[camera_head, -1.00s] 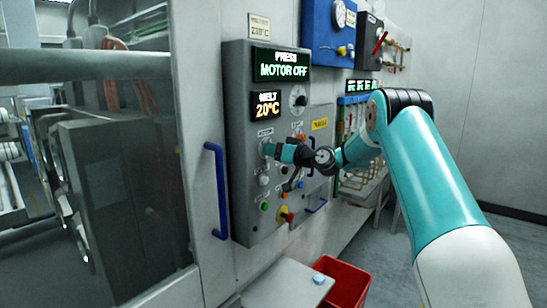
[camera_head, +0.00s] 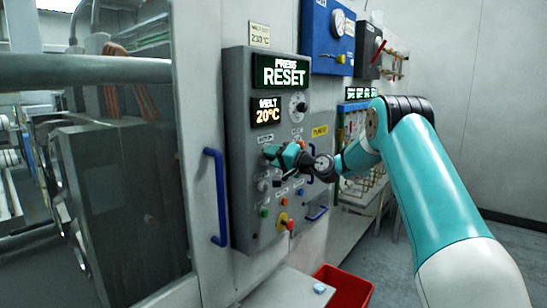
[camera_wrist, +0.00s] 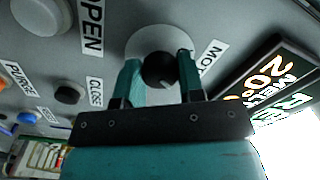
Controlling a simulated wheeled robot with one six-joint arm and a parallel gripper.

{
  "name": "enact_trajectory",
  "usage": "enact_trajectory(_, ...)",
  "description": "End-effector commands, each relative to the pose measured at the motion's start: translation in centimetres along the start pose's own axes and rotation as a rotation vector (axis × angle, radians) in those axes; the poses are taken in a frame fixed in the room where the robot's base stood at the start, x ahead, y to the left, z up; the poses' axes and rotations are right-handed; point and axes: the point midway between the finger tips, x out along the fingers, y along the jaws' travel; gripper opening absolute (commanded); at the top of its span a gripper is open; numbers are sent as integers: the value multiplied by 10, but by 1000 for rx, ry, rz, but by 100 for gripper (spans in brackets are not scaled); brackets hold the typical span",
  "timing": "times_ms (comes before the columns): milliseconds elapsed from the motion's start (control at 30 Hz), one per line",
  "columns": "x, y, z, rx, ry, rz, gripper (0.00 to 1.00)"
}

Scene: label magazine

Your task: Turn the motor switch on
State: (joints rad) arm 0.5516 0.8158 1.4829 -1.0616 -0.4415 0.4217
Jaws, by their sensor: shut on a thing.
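The motor switch is a round black knob (camera_wrist: 158,70) on a pale round plate (camera_wrist: 148,38), next to a label whose visible letters read "MOT" (camera_wrist: 211,57). My gripper (camera_wrist: 158,66) is shut on this knob, one teal finger on each side, in the wrist view. In the head view my gripper (camera_head: 270,153) is at the left side of the grey control panel (camera_head: 240,110) and hides most of the knob. The upper display (camera_head: 283,74) reads "PRESS RESET".
The melt display (camera_head: 268,111) reads 20°C. Other buttons sit close below my gripper, with a red-and-yellow stop button (camera_head: 283,222) at the bottom. A blue door handle (camera_head: 217,195) stands to the left. A red bin (camera_head: 345,285) is below.

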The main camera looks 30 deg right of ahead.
Motion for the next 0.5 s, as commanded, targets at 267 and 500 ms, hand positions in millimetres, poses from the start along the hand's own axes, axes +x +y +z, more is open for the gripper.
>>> enact_trajectory(267, 0, 1, -1, 38, 3, 1, 12)
enact_trajectory(500, 0, 1, -1, 40, 3, 1, 12)
